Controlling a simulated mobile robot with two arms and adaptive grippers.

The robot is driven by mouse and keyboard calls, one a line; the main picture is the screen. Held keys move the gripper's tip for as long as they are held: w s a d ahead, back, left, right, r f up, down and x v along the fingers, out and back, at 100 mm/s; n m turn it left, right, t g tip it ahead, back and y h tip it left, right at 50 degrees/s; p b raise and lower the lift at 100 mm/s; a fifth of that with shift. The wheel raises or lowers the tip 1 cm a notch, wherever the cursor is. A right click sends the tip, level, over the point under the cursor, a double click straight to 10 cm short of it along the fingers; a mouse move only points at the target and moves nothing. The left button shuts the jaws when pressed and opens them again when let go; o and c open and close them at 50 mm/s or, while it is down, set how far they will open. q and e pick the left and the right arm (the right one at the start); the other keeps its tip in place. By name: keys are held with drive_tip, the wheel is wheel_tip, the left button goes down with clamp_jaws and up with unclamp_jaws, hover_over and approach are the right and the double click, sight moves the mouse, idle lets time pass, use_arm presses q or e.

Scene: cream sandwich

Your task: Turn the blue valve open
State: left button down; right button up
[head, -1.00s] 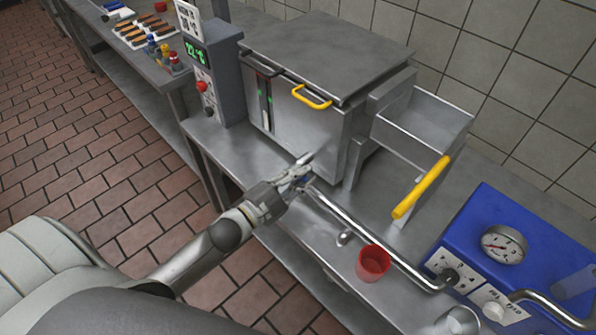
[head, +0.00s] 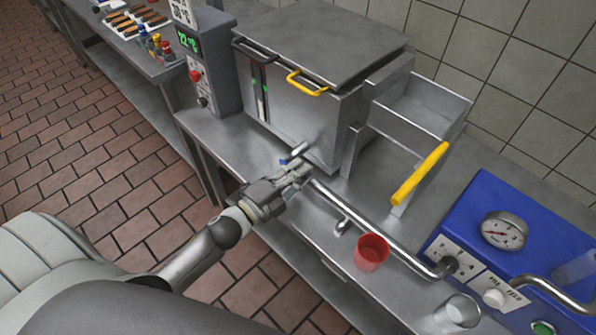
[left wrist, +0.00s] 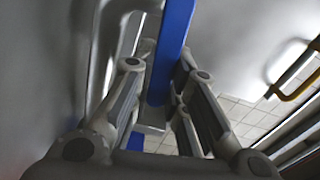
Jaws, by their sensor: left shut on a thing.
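The blue valve's lever (left wrist: 174,45) runs between the fingers of my left gripper (left wrist: 157,85) in the left wrist view. The left gripper is shut on it. In the head view only a small blue bit of the valve (head: 284,161) shows by the fingertips of my left gripper (head: 299,168); the rest is hidden. The valve is at the lower front of the steel tank (head: 300,118), at the left end of a shiny pipe (head: 385,238). How far the valve is turned cannot be told. My right gripper is not in view.
A red cup (head: 371,254) stands beside the pipe on the steel counter (head: 300,230). A blue machine with a gauge (head: 504,231) is at the right. A yellow-handled tray (head: 425,105) juts from the tank's right side. A control box (head: 205,70) stands left of the tank.

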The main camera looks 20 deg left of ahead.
use_arm(q)
drive_tip(key=c, duration=1.4)
unclamp_jaws()
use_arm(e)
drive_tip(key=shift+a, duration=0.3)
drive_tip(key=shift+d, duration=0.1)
use_arm(q)
drive_tip(key=shift+s+a, duration=0.1)
drive_tip(key=shift+s, duration=0.05)
drive_tip(key=shift+s+a+f, duration=0.1)
drive_tip(key=shift+s, duration=0.2)
drive_tip(key=v, duration=1.1)
